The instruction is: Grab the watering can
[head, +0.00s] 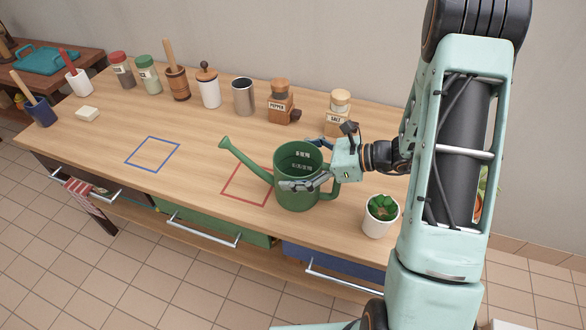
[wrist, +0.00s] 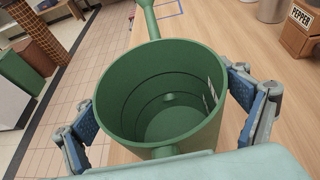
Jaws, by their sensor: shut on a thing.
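The green watering can (head: 297,192) stands upright at the front middle of the wooden counter, its long spout pointing left and its handle on the right. My gripper (head: 304,163) reaches in from the right, with its fingers on opposite sides of the can's body near the rim. In the wrist view, the open top of the watering can (wrist: 160,149) lies between the blue finger pads, and the inside looks empty. My gripper (wrist: 168,118) is shut on the can. Whether the can's base touches the counter is hard to tell.
A white pot with a green plant (head: 380,219) stands close to the can's right. A red square outline (head: 235,186) lies beside the can, and a blue one (head: 153,153) further left. The pepper box (head: 281,105), salt box (head: 338,115) and metal cup (head: 244,97) line the back.

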